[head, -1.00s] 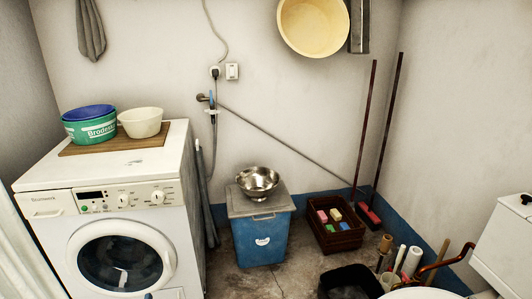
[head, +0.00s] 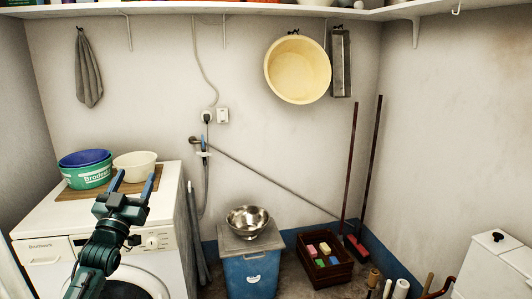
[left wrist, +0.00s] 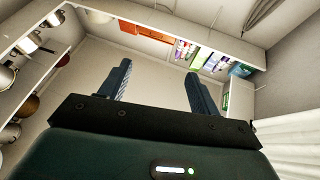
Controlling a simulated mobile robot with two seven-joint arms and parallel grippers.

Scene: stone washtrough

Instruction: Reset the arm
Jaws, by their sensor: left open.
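My left gripper (head: 133,182) is raised in front of the washing machine (head: 167,215) in the head view. Its two blue fingers point up and stand apart, with nothing between them. In the head view the fingers overlap the wooden board and the cream bowl's lower edge; I cannot tell that they touch anything. In the left wrist view the open fingers (left wrist: 158,90) point toward the upper wall and shelves, empty. My right gripper is not in view.
A green basin (head: 86,176) and a cream bowl (head: 134,165) stand on the washing machine. A metal colander (head: 247,220) sits on a lidded blue bin (head: 252,274). A brown crate (head: 330,278) is on the floor. A shelf (head: 260,10) runs along the top.

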